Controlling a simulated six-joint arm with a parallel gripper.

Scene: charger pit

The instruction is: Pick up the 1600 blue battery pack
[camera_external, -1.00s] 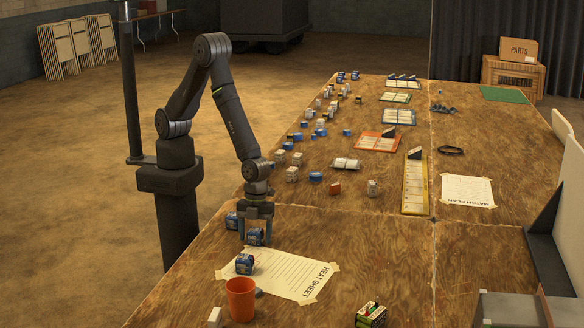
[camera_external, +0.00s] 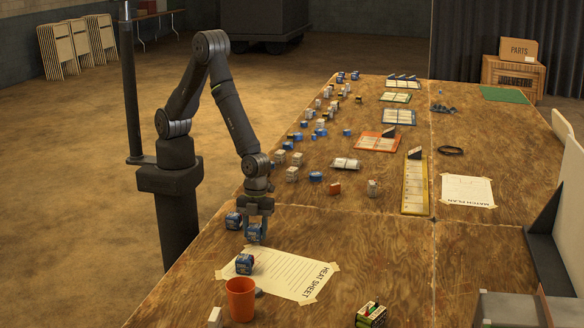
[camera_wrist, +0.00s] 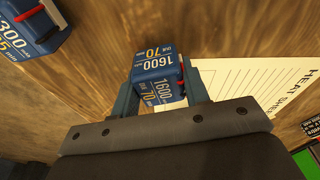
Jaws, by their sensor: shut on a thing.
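The blue 1600 battery pack (camera_wrist: 155,72) is between my gripper's (camera_wrist: 160,95) two fingers in the wrist view. Its labels read 1600 and 70, and a red part shows at its right side. My gripper is shut on it, with one finger on each side. In the external view my gripper (camera_external: 256,226) points down at the table, with the pack (camera_external: 254,235) low between the fingers. I cannot tell whether the pack touches the table. Another blue pack (camera_wrist: 35,22), its label ending in 300, lies left in the wrist view.
One blue pack (camera_external: 233,220) lies just left of my gripper, another (camera_external: 245,264) on the heat sheet (camera_external: 290,275). An orange cup (camera_external: 240,299) stands nearer the camera. Many small packs (camera_external: 315,176) lie farther along the table. The table right of the heat sheet is largely clear.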

